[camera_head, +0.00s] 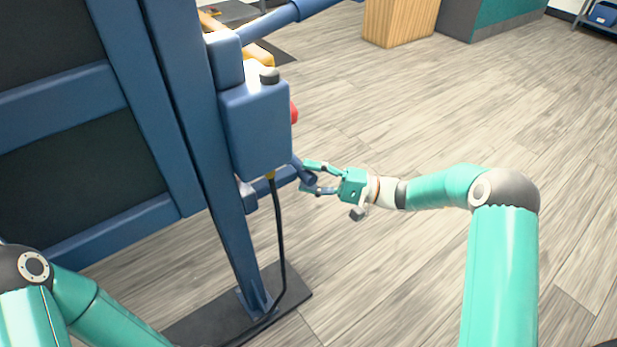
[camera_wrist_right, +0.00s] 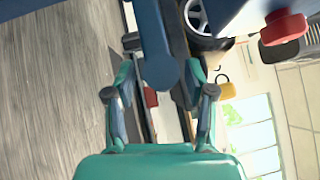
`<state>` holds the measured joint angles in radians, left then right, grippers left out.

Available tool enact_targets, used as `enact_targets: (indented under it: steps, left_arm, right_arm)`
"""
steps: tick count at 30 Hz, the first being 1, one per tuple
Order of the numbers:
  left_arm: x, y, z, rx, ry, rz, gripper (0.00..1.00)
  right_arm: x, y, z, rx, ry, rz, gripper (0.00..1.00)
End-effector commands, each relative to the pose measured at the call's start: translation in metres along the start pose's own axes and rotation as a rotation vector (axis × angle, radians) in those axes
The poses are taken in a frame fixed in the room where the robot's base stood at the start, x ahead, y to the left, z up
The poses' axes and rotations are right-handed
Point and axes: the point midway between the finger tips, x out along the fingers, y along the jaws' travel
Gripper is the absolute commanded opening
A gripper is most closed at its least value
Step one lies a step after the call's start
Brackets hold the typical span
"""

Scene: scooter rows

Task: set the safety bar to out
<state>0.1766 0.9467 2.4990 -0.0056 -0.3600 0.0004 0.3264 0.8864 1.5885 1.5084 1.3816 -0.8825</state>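A short blue bar (camera_head: 283,178), which looks like the safety bar, sticks out to the right below a blue control box (camera_head: 258,135) on a blue post. My right gripper (camera_head: 310,178) is at its free end with one finger on each side. In the right wrist view the bar's rounded end (camera_wrist_right: 160,70) lies between the fingers of my gripper (camera_wrist_right: 163,82). The fingers stand apart, with space showing beside the bar; I cannot tell whether either touches it. My left arm shows at the lower left, but its gripper is out of view.
A red button (camera_head: 294,112) sits on the box's right side and shows in the wrist view (camera_wrist_right: 283,27). A black cable (camera_head: 281,240) hangs from the box to the dark base plate (camera_head: 295,285). Another blue bar (camera_head: 270,20) extends above. The floor at right is clear.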

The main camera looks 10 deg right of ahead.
Motion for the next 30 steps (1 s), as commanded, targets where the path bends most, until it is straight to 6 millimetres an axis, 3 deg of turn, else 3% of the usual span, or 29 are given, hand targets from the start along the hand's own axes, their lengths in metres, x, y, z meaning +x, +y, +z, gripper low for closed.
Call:
enact_targets:
  steps: [13,30]
  left_arm:
    - [-0.001,0.0,0.0,0.0,0.0,0.0,0.4]
    - [-0.001,0.0,0.0,0.0,0.0,0.0,0.4]
  right_arm:
    - [-0.009,-0.001,0.001,-0.002,-0.001,-0.002,0.58]
    - [-0.109,0.001,-0.001,-0.002,0.002,-0.001,0.58]
